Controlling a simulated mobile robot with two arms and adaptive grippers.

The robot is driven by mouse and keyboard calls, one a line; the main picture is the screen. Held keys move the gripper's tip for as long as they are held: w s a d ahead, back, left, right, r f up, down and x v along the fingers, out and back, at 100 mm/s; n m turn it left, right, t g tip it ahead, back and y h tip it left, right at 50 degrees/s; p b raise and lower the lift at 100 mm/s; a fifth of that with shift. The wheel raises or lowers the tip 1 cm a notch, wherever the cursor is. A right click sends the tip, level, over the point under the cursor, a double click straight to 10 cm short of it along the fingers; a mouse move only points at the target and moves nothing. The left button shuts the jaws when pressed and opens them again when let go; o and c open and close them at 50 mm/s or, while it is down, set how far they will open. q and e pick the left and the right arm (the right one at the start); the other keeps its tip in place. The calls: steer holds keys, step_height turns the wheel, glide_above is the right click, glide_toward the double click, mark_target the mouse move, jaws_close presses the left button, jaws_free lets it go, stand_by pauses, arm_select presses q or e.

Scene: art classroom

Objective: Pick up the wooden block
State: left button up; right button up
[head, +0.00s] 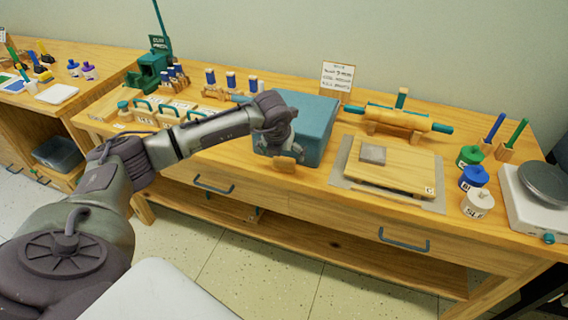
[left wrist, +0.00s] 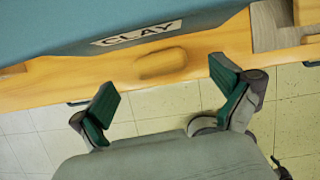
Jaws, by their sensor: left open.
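A small wooden block (head: 285,160) with rounded ends lies at the table's front edge, against the front of the blue box. In the left wrist view the block (left wrist: 162,63) shows as a rounded piece just below the CLAY label. My left gripper (left wrist: 165,88) is open and empty; its two green-padded fingers are spread apart, with the block beyond and between them. In the head view my left gripper (head: 279,138) hangs by the box's front, just above the block, its fingers not clear. My right gripper is not in view.
The blue clay box (head: 313,124) stands behind the block. A wooden board (head: 400,173) with a grey slab (head: 372,153) lies on a grey mat to the right, before a rolling pin (head: 398,118). Tool racks (head: 163,113) stand left. Floor is free in front.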

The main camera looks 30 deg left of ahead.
mark_target(284, 159)
arm_select(q)
steer(key=x, duration=0.4)
steer(key=shift+w+f+p, duration=0.15)
steer(key=shift+f+p, duration=0.15)
steer(key=shift+p, duration=0.1)
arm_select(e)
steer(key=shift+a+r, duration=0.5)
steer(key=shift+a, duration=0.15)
arm_select(q)
steer(key=shift+c, duration=0.2)
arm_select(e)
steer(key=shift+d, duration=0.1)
arm_select(q)
steer(key=c, duration=1.2)
steer(key=shift+o, duration=0.2)
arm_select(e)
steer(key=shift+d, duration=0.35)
arm_select(q)
steer(key=shift+r, duration=0.1)
